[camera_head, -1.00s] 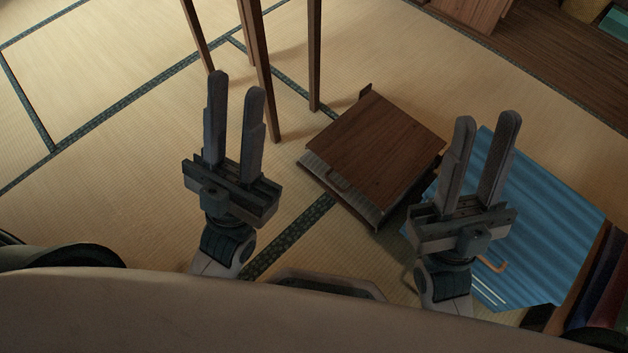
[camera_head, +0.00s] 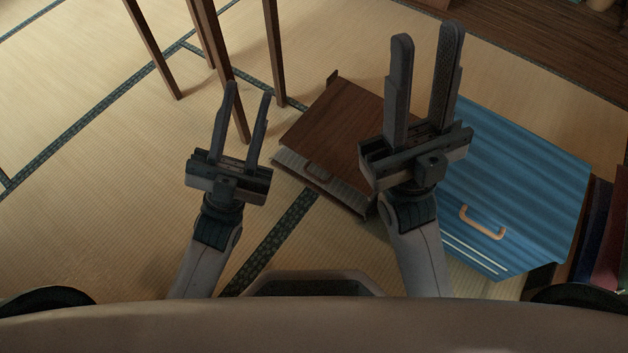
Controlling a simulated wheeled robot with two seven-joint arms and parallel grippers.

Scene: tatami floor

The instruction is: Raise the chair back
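The chair is low, with a dark brown wooden back (camera_head: 335,135) folded down flat over a grey ribbed seat (camera_head: 305,174). A slot-like handle shows near the back's front edge. My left gripper (camera_head: 249,90) is open and empty, to the left of the chair and apart from it in the picture. My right gripper (camera_head: 427,33) is open and empty; its fingers point up the picture and it hides the chair's right side. I cannot tell its height above the chair.
Slim wooden legs (camera_head: 276,55) of a piece of furniture stand behind and left of the chair. A blue ribbed case (camera_head: 530,180) with a tan handle lies at the right, beside dark upright items (camera_head: 606,235). Tatami at the left is clear.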

